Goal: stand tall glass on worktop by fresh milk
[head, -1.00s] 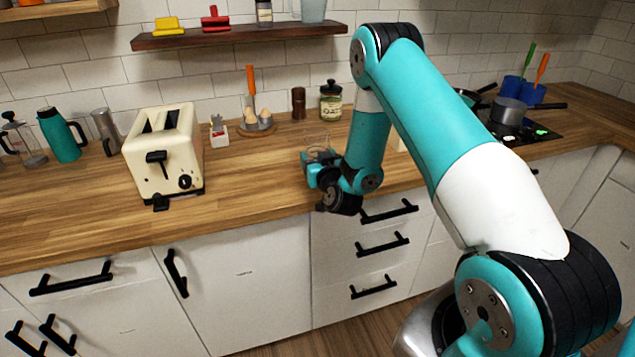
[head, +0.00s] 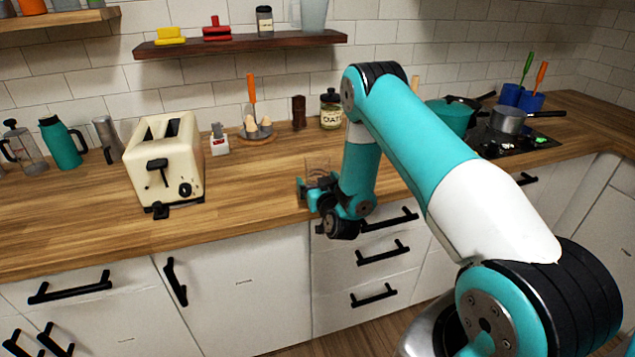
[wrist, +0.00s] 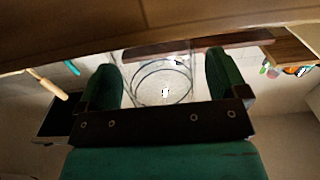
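The tall glass (head: 318,166) is clear and hard to see against the wood. It stands upright in my gripper (head: 316,188), over the front part of the worktop (head: 250,180). In the wrist view the glass (wrist: 163,85) lies between the two green fingers of my gripper (wrist: 163,78), which look shut on it. I cannot tell whether its base touches the worktop. I cannot make out the fresh milk in either view; my arm hides part of the worktop behind it.
A cream toaster (head: 165,160) stands left of my gripper. Behind are an egg holder (head: 257,131), a brown grinder (head: 298,112) and a labelled jar (head: 331,110). A teal pot (head: 450,116) and the hob (head: 515,141) are right. Worktop between toaster and gripper is clear.

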